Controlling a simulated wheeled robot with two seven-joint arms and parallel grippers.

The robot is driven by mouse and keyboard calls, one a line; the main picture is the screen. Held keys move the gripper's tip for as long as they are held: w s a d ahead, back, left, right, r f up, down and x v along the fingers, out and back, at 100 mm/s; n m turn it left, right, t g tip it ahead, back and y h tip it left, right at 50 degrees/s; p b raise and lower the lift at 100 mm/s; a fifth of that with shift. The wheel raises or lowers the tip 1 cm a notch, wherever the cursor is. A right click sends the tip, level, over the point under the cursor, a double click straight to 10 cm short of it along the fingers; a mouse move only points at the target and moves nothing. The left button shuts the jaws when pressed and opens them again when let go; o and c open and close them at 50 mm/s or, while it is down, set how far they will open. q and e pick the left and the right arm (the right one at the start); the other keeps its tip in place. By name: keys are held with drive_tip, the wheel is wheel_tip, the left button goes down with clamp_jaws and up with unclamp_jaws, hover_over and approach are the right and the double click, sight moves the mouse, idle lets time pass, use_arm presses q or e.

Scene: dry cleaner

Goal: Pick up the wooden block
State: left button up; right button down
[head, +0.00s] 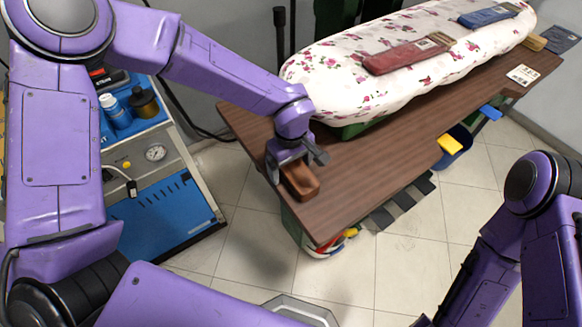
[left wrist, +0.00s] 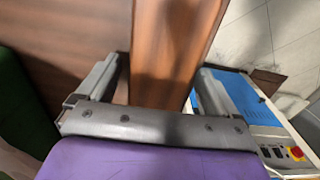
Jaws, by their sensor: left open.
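The wooden block (head: 301,181) is reddish brown and lies at the near left end of the brown table (head: 400,175), close to its edge. My left gripper (head: 294,163) is at the block from above, partly covering it. In the left wrist view, the wooden block (left wrist: 172,55) shows large between the two spread fingers of my left gripper (left wrist: 158,85). The fingers are open and not closed on it; I cannot tell whether either touches it. My right arm shows at the lower right, but its gripper is out of view.
A floral ironing pad (head: 345,65) lies along the back of the table, with a red folded cloth (head: 408,53) and a blue one (head: 488,15) on it. A machine with a gauge (head: 155,152) and bottles (head: 115,111) stands left. The table's front strip is mostly clear.

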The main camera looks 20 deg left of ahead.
sight(292, 164)
use_arm(q)
drive_tip(key=c, duration=1.3)
wheel_tip(292, 164, up, 3)
drive_tip(key=shift+w+r, duration=0.1)
drive_tip(key=shift+w, duration=0.05)
drive_tip(key=d+r, duration=0.3)
drive_tip(key=r, duration=0.1)
drive_tip(key=shift+s+d+b, duration=0.2)
drive_tip(key=shift+s+b, duration=0.1)
drive_tip(key=shift+b, duration=0.1)
drive_tip(key=d+r, duration=0.2)
drive_tip(key=d, duration=0.1)
drive_tip(key=s+d+r, duration=0.1)
drive_tip(key=d+r, duration=0.1)
drive_tip(key=d, duration=0.2)
drive_tip(key=d+r+b, duration=0.1)
drive_tip(key=d, duration=0.2)
drive_tip(key=shift+s+d+r, duration=0.25)
drive_tip(key=shift+d+r, duration=0.05)
drive_tip(key=shift+r, duration=0.1)
drive_tip(key=o, duration=0.5)
drive_tip(key=shift+c, duration=0.7)
